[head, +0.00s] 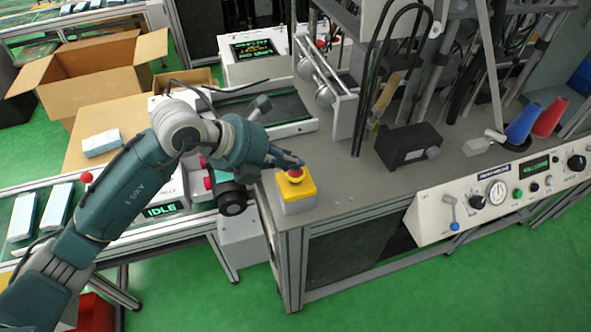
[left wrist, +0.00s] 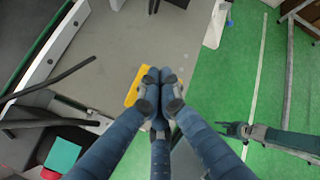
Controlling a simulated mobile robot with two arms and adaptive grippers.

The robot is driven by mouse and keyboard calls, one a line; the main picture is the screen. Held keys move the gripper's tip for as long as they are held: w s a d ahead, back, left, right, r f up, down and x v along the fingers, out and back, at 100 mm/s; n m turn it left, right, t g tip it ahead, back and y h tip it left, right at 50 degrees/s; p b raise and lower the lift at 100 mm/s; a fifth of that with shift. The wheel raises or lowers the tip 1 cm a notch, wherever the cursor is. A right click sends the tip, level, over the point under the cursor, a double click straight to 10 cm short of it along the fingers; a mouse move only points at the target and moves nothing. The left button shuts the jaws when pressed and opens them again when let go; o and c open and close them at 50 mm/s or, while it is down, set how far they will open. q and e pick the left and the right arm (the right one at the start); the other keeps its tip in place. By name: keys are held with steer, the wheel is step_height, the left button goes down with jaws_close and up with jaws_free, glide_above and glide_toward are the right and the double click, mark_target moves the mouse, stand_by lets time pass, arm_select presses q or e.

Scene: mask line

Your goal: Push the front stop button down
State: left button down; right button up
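The front stop button is a red cap (head: 295,175) on a yellow box (head: 298,196), at the near left corner of the grey machine table. My left gripper (head: 291,162) is directly above and behind the red cap, fingers together and empty. I cannot tell whether its tips touch the cap. In the left wrist view the closed fingertips (left wrist: 160,76) cover the cap; only part of the yellow box (left wrist: 133,88) shows beside them. A teal arm with a dark gripper (left wrist: 234,129), apparently my right one, hangs over the green floor there; its finger state is unclear.
A white control panel (head: 500,195) with knobs runs along the table's front right. A black box (head: 408,146) stands on the table behind. A conveyor (head: 270,110) and a white unit reading IDLE (head: 160,209) lie left. The tabletop right of the button is clear.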

mark_target(292, 172)
arm_select(q)
steer(key=shift+f, duration=0.3)
steer(key=shift+r, duration=0.15)
steer(key=shift+r+p, duration=0.3)
steer(key=shift+r, duration=0.35)
steer(key=shift+r+p, duration=1.65)
steer(key=shift+r, duration=0.95)
steer(key=shift+f, duration=0.1)
